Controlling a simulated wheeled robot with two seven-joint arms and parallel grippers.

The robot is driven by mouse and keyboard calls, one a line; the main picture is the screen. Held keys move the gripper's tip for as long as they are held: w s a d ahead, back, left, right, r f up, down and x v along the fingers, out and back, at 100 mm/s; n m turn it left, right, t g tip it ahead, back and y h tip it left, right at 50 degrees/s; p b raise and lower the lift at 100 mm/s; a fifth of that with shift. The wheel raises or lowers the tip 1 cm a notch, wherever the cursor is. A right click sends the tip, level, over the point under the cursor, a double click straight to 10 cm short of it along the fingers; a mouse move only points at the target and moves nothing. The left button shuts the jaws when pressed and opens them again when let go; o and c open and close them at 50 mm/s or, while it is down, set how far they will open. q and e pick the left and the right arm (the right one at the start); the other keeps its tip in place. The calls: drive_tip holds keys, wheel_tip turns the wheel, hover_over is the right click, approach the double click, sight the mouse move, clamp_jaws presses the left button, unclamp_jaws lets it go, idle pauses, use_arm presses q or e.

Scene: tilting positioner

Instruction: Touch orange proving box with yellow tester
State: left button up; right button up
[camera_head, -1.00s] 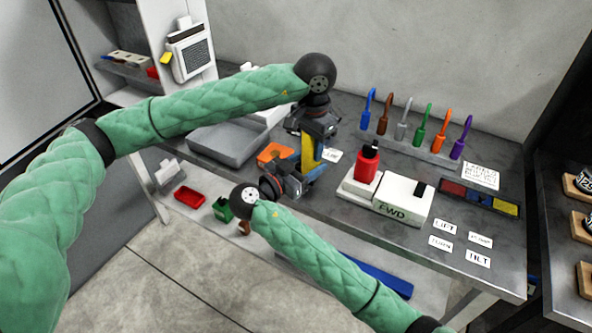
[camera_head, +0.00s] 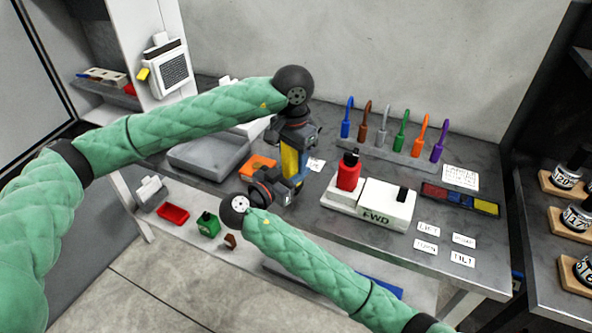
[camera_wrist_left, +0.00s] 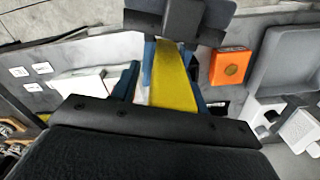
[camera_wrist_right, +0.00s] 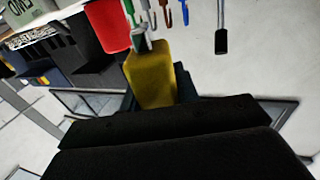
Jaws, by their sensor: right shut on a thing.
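The orange proving box (camera_head: 258,165) lies on the bench, left of my grippers. In the left wrist view the orange proving box (camera_wrist_left: 231,67) shows a round brownish disc on its face. The yellow tester (camera_head: 289,160) is upright between my two grippers, above the bench and apart from the box. My right gripper (camera_head: 283,188) is shut on the tester from below. In the right wrist view the yellow tester (camera_wrist_right: 151,75) shows a grey upper end. My left gripper (camera_head: 295,143) is over the tester from above; its blue fingers stand apart, with a gap beside the tester (camera_wrist_left: 175,80).
A white FWD block (camera_head: 385,200) with a red piece (camera_head: 349,172) stands to the right. Several coloured hooked tools stand in a rack (camera_head: 385,149) at the back. Red (camera_head: 173,214) and green (camera_head: 207,225) items sit on the lower shelf.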

use_arm(q)
drive_tip(key=shift+o, duration=1.1)
